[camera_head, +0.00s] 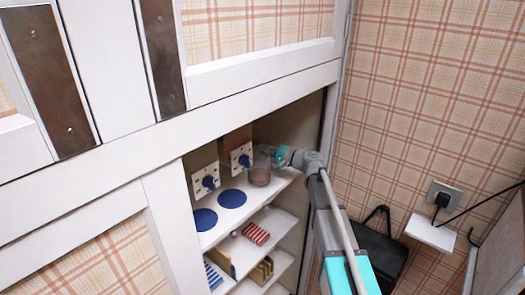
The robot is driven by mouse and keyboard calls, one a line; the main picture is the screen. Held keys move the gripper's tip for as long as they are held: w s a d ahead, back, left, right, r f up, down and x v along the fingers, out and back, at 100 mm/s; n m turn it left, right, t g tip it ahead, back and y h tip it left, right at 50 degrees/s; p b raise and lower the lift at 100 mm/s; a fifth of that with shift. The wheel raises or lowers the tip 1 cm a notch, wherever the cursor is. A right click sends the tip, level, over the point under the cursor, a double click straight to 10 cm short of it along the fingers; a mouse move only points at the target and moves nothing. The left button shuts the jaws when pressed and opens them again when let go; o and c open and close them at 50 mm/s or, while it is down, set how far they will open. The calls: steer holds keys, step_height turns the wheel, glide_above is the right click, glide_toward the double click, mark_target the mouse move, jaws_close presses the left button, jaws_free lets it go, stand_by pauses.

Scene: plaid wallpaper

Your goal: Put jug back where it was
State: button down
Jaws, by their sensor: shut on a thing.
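A small see-through jug (260,176) with a brownish tint is at the right end of the top shelf inside the cabinet. My gripper (270,160) reaches into the cabinet from the right and is shut at the jug's rim. The fingertips are small and partly blurred against the jug. The jug looks upright and at shelf level, but I cannot tell whether its base touches the shelf.
Two blue discs (232,199) lie on the white top shelf (217,229) to the left. White panels with blue knobs (243,158) stand behind them. Lower shelves hold a red striped item (256,234) and other small things. The cabinet frame (170,230) borders the opening.

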steer(key=shift+f, duration=0.25)
steer(key=c, duration=0.6)
jaws_free()
steer(key=shift+s+d, duration=0.1)
steer(key=v, duration=1.1)
steer(key=shift+s+d, duration=0.15)
steer(key=shift+d, duration=0.2)
